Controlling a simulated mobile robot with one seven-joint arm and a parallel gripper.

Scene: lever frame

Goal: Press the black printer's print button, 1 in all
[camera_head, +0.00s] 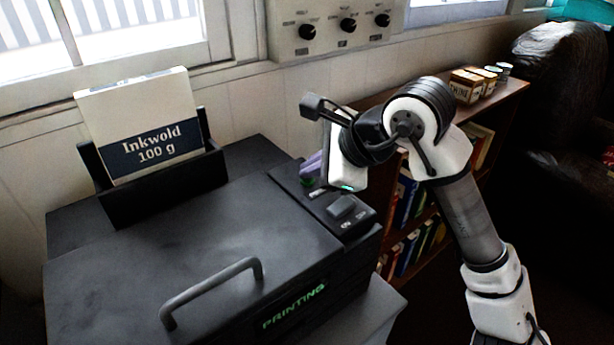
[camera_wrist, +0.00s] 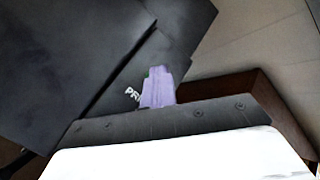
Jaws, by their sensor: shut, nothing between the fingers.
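The black printer (camera_head: 190,235) stands on a light-topped stand, and its front display (camera_head: 293,305) reads PRINTING in green. A narrow control strip runs along its right side. A small green print button (camera_head: 307,182) shows partly on the strip, beside my fingertips. My gripper (camera_head: 311,172) has purple fingers, shut and empty, pointing down at the strip. In the wrist view my fingertips (camera_wrist: 157,70) overlap the button area. A sliver of green shows at their left edge, and the white label is partly covered. I cannot tell whether the fingertips touch the button.
A grey switch (camera_head: 341,207) sits nearer on the strip. A paper pack (camera_head: 150,130) stands upright in the printer's rear tray, and a handle (camera_head: 210,290) rises from the lid. A knob panel (camera_head: 335,28) is on the wall. A bookshelf (camera_head: 415,215) with jars stands at right.

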